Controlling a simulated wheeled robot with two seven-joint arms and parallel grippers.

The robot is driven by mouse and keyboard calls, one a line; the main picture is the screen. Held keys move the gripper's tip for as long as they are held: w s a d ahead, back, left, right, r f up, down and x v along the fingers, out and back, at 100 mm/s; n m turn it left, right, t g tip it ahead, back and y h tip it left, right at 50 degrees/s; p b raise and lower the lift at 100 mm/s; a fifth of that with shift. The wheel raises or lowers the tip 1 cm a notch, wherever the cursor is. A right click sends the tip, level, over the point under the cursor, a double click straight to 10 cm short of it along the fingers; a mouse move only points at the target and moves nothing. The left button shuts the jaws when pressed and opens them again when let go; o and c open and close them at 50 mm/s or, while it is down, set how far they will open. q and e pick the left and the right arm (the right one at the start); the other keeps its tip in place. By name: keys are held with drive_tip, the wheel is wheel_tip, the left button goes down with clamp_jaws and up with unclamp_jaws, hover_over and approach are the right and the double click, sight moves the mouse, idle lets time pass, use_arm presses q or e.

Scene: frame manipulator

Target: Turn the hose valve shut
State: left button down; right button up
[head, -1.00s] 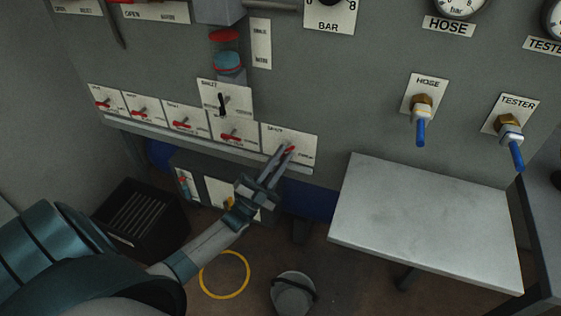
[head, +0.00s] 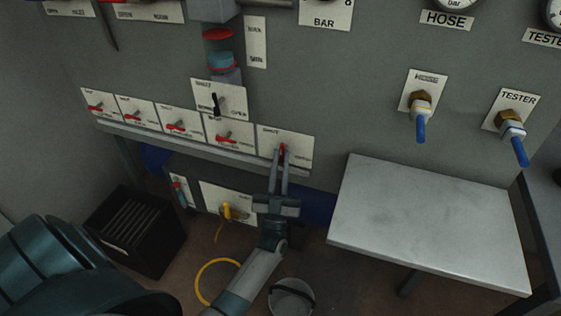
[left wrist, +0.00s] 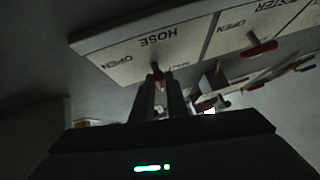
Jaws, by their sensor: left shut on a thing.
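The hose valve is the rightmost plate (head: 300,147) in the lower row on the grey wall panel. In the left wrist view its plate (left wrist: 130,50) shows upside down, with the words HOSE and OPEN. Its small red handle (head: 282,149) stands roughly upright in the head view. My left gripper (head: 281,160) comes up from below and is shut on this handle. In the left wrist view the red handle (left wrist: 158,73) sits between the fingertips (left wrist: 160,84), which hide part of it. My right gripper is not in view.
Several similar plates with red handles (head: 177,126) run to the left. A ledge (head: 190,143) runs under them. A pale table (head: 430,225) stands to the right, a black crate (head: 135,230) to the left, and a bucket (head: 291,298) on the floor.

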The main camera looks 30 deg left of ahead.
use_arm(q)
drive_tip(key=shift+f, duration=0.1)
idle(0.3)
drive_tip(key=c, duration=1.7)
unclamp_jaws()
drive_tip(key=shift+c, duration=0.2)
